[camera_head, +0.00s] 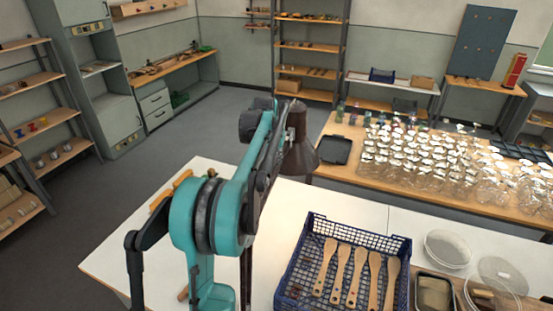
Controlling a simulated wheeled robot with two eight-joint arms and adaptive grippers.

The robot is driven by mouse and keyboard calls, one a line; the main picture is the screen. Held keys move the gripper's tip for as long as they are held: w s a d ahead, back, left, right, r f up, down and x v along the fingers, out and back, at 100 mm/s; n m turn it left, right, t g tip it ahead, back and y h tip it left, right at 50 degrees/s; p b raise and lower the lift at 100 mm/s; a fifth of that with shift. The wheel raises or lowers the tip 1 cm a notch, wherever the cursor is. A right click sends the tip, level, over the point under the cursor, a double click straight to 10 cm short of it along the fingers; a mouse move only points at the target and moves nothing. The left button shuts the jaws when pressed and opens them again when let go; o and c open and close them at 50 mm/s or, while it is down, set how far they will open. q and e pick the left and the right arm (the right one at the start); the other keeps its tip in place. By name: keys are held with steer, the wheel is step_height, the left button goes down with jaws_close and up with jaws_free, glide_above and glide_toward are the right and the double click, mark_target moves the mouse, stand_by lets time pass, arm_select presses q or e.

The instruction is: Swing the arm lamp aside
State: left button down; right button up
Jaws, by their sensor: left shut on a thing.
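The arm lamp's dark brown shade (299,157) hangs with its wide mouth downward, above the table between the white worktop and the back bench. My left arm, teal and black, reaches up and away from the bottom of the view. My left gripper (284,112) is at its far end, against the upper left side of the shade, and is shut on the arm lamp. The fingertips and exact place of contact are mostly hidden behind my own wrist. A thin dark upright part, perhaps the lamp's post, shows beside my arm. My right gripper is out of view.
Clear glassware (430,160) crowds the back bench, beside a black tray (336,150). Round clear dishes (448,249) stand right of the crate. The worktop behind the crate is bare.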

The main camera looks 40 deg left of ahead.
arm_select(q)
steer(key=c, duration=1.5)
jaws_free()
steer(key=shift+r, duration=0.1)
steer(key=v, duration=1.2)
